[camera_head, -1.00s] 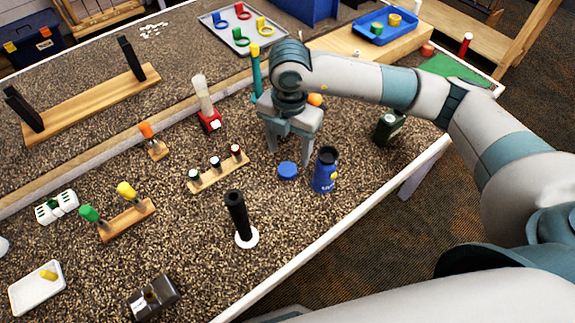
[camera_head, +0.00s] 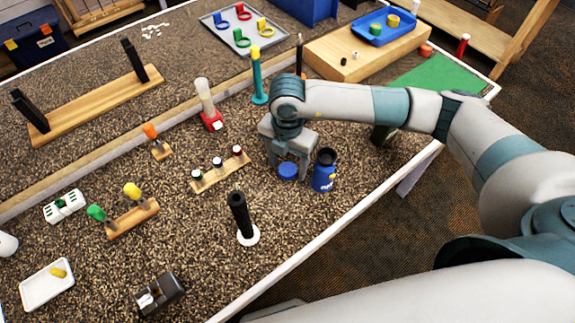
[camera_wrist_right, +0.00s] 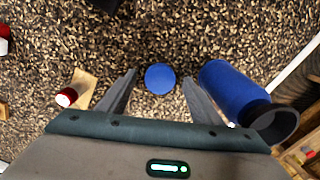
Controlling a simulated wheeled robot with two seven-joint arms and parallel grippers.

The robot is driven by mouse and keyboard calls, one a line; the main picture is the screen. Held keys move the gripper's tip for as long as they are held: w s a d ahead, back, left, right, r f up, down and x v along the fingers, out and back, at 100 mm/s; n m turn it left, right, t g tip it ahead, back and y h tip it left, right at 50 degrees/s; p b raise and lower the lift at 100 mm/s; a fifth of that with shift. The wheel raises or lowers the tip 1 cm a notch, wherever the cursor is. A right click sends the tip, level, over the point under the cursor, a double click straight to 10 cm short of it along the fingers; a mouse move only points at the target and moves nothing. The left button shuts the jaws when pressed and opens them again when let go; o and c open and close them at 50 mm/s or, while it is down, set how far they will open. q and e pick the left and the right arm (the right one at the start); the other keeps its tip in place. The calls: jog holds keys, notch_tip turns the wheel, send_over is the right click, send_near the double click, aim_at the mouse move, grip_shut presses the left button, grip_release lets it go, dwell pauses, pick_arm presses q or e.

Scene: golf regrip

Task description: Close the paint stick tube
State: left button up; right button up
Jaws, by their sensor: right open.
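A blue paint stick tube (camera_head: 325,176) with a dark open top stands upright on the speckled table near its front edge. It also shows in the right wrist view (camera_wrist_right: 232,88), at the right. A round blue cap (camera_head: 287,172) lies on the table just left of the tube. In the right wrist view the cap (camera_wrist_right: 160,78) sits between the tips of my open fingers, with space on both sides. My right gripper (camera_head: 288,168) is open, pointing down at the cap; its exact height above the table is unclear. My left gripper is not in view.
A wooden rack (camera_head: 220,171) with small capped sticks lies left of my gripper. A black upright holder (camera_head: 241,214) stands nearer the front. A red-based brush (camera_head: 208,106) and a teal stick (camera_head: 258,76) stand behind. A dark can (camera_head: 383,135) is partly under my arm.

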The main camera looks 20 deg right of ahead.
aim_at(287, 169)
jog(key=shift+f, duration=0.15)
jog(key=shift+c, duration=0.3)
jog(key=c, duration=1.1)
jog(key=shift+r+b, duration=0.4)
jog(key=shift+r, duration=0.4)
jog(key=shift+r+b, duration=1.3)
jog(key=shift+r, duration=2.95)
